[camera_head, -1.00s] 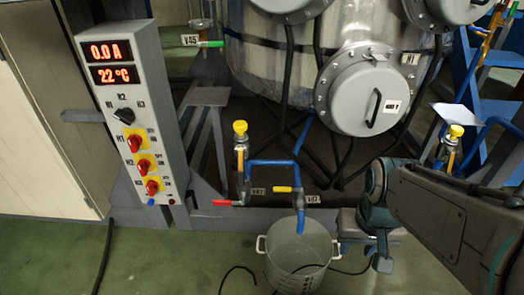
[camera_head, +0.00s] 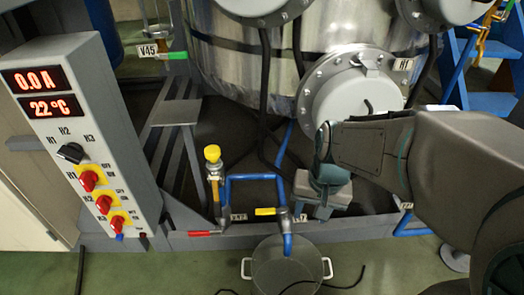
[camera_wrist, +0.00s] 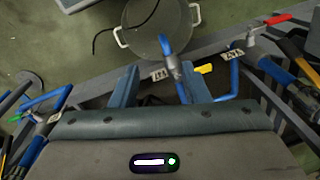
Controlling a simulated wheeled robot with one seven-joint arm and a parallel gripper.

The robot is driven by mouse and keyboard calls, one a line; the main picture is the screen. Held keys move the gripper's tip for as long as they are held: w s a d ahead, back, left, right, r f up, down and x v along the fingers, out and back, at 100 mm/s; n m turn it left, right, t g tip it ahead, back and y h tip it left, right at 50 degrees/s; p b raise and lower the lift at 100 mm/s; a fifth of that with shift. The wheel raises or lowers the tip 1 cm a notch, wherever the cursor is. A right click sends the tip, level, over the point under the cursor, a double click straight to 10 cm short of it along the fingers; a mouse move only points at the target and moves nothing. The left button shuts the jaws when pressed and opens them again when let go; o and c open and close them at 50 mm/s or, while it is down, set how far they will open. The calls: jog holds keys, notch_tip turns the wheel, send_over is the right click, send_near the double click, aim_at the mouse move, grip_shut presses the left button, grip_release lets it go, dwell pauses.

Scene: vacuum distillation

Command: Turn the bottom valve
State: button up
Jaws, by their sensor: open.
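The bottom valve sits on the blue pipe above the pot and has a yellow lever handle (camera_head: 265,211). The handle also shows in the wrist view (camera_wrist: 204,69), to the right of the valve body. My gripper (camera_head: 313,211) is just right of this valve in the head view, pointing down and open. In the wrist view its two fingers are spread apart (camera_wrist: 157,84) with nothing visibly held between them. The handle lies outside the fingers, to their right. A red-handled valve (camera_head: 201,233) is further left in the head view and also shows in the wrist view (camera_wrist: 276,18).
A grey pot (camera_head: 282,265) with two side handles stands on the floor under the pipe outlet. The blue pipe (camera_head: 255,178) and a yellow-capped fitting (camera_head: 213,155) are close by. A steel vessel (camera_head: 330,45) stands behind. A control panel (camera_head: 75,130) is at left.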

jog(key=w+a+f+m+y+p, duration=0.2)
jog(key=w+m+p, duration=0.2)
jog(key=w+m, duration=0.5)
jog(key=m+y+p, duration=0.1)
jog(key=m+p, duration=0.1)
jog(key=m, duration=0.4)
send_near(265, 210)
jog(key=shift+g, duration=0.3)
jog(key=b+x, duration=0.6)
jog(key=x, duration=0.1)
jog(key=shift+w+f, duration=0.2)
jog(key=shift+f, duration=0.1)
grip_shut()
